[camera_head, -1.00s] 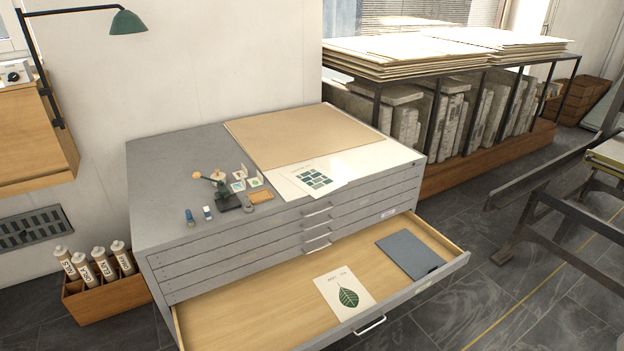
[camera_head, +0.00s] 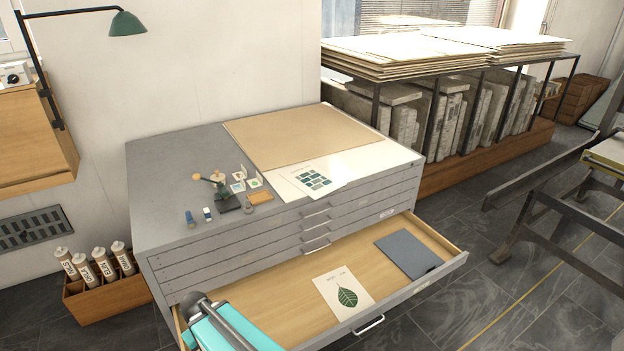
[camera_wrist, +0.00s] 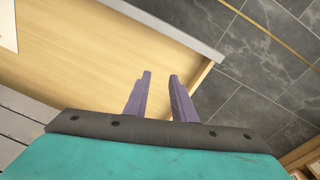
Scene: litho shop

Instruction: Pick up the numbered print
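A cream print with a dark green leaf (camera_head: 343,296) lies flat in the open lower drawer, right of my arm in the head view. A line of small marks runs along its top, too small to read. In the wrist view a pale sheet's edge (camera_wrist: 8,27) shows at the top left. My gripper (camera_wrist: 160,75) is open and empty, its two purple fingers apart above the drawer's corner. In the head view my teal arm end enters over the drawer's left front, and the fingertips do not show there.
The open drawer (camera_head: 262,289) has a raised front edge and side walls. A blue-grey folder (camera_head: 408,253) lies at its right. On the cabinet top are a tan board (camera_head: 300,135), a sheet with green patches (camera_head: 314,181) and small tools.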

